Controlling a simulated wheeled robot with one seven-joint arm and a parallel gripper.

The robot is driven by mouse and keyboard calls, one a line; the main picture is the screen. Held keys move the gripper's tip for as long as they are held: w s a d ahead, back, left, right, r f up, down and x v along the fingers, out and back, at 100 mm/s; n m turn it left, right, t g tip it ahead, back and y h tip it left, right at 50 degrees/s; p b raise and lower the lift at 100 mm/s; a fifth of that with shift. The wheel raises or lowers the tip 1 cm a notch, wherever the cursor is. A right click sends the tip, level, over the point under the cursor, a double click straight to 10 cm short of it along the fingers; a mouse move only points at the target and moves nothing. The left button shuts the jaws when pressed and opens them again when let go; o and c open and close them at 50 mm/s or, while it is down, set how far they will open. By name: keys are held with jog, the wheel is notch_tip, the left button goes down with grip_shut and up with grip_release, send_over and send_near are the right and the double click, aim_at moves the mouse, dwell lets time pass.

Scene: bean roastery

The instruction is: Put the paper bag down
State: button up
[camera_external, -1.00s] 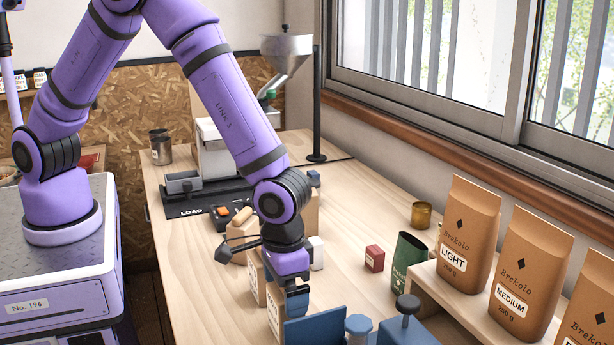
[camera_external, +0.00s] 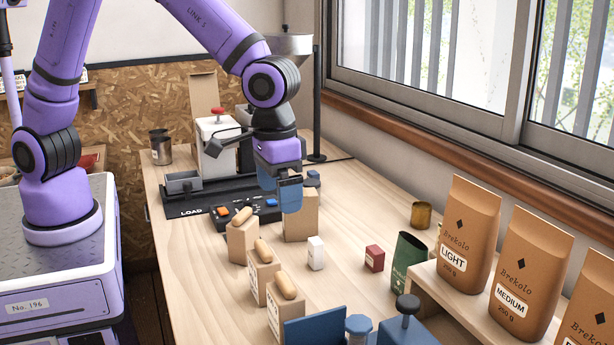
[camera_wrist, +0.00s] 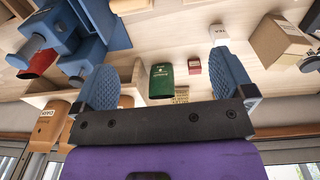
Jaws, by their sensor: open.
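A plain brown paper bag (camera_external: 302,226) stands upright on the wooden table in the external view, beside the black control panel. My gripper (camera_external: 290,195) points down at its upper part and hides some of it; I cannot tell if they touch. In the wrist view the two blue fingers (camera_wrist: 165,85) are wide apart, with nothing held between them. A brown block-like package (camera_wrist: 276,40) right of the fingers there is probably this bag.
A white box (camera_external: 316,254), red box (camera_external: 375,258) and green bag (camera_external: 408,254) stand to the right. Several brown blocks with rounded beige tops (camera_external: 242,238) stand in front. Blue equipment (camera_external: 405,330) is nearest the camera. Labelled coffee bags (camera_external: 468,235) line the right shelf.

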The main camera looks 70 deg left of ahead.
jog(key=s+a+r+t, duration=0.1)
jog(key=s+a+r, duration=0.2)
jog(key=a+r, duration=0.65)
jog(key=s+a+r+t, duration=0.15)
jog(key=a+r, duration=0.45)
jog(key=a, duration=0.7)
jog(key=s+a+r+t, duration=0.2)
jog(key=s+a+r, duration=0.1)
jog(key=s+a, duration=1.1)
jog(key=s, duration=0.3)
jog(key=shift+s+a, duration=0.25)
jog(key=shift+s, duration=0.15)
jog(key=c, duration=0.5)
